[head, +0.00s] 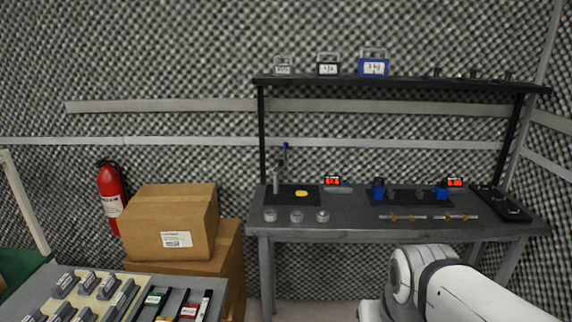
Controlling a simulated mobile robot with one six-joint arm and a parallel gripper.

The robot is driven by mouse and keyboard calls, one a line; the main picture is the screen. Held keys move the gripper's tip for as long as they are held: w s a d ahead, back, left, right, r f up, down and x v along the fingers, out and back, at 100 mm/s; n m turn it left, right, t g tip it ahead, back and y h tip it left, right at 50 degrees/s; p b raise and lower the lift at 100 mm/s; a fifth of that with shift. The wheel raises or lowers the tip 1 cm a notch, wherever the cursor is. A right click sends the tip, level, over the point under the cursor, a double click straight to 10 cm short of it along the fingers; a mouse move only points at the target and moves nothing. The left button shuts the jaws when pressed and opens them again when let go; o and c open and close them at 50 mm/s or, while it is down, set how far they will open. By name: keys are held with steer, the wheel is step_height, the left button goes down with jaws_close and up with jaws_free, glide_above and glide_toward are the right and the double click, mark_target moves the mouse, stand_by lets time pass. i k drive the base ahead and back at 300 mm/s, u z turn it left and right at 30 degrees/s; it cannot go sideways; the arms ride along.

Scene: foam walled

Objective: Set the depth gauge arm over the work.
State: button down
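What looks like the depth gauge stands on a grey post (276,181) at the left of the workbench. Its upper part is a thin dark arm with a blue tip (285,147). The arm appears to point up and away from the bench, though it is small here. A yellow disc (301,194), probably the work, lies flat on a black mat (304,203) just right of the post. A red-lit display (333,181) sits to the right of the disc. My arm enters at the lower right, and my gripper is out of view.
The grey workbench (350,226) has several grey cylinders (297,216) along its front left. Blue fixtures (378,189) stand on a second dark mat at right. A shelf (400,81) runs above. Cardboard boxes (170,222) and a tool table (55,275) are at left.

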mark_target(282, 163)
steer(key=i, duration=1.3)
steer(key=u, duration=0.05)
